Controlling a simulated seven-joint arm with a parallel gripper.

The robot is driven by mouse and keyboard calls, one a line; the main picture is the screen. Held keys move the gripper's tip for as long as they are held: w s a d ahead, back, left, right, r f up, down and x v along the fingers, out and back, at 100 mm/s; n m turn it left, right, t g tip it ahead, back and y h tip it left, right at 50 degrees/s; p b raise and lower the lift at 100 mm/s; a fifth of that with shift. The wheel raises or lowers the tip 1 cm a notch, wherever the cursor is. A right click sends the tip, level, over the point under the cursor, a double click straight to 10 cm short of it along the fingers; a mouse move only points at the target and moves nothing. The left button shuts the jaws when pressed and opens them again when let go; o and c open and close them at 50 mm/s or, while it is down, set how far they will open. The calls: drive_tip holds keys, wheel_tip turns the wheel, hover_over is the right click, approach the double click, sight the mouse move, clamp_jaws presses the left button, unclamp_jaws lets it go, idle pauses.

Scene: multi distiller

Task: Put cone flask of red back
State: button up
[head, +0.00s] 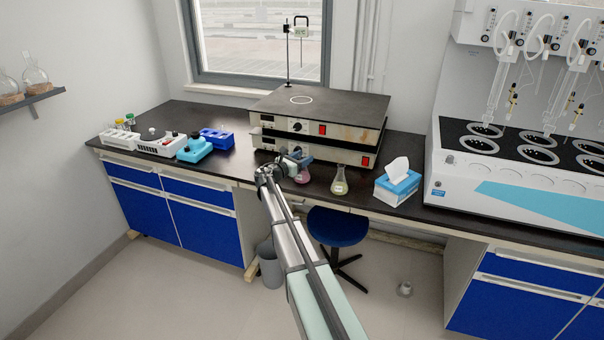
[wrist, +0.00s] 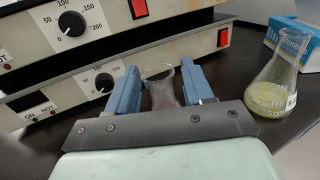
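The red cone flask (head: 303,176) shows pinkish liquid low in its glass, in front of the heater units and partly hidden by my gripper. My gripper (head: 285,160) is at its upper part. In the wrist view, the flask's rim and neck (wrist: 160,84) are between the two blue fingers (wrist: 158,88), with a narrow gap visible on each side. The fingers look open around it. The flask's base is hidden in the wrist view. A cone flask of yellow-green liquid (head: 340,182) stands on the counter to the right; it also shows in the wrist view (wrist: 274,88).
Stacked heater units (head: 316,132) with knobs and red switches stand close behind the flask; a white ring marks their top. A tissue box (head: 397,184) and a distiller (head: 520,170) are to the right. Blue racks and small devices (head: 195,148) are on the left counter.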

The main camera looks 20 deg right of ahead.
clamp_jaws()
drive_tip(key=shift+r, duration=0.2)
idle(0.6)
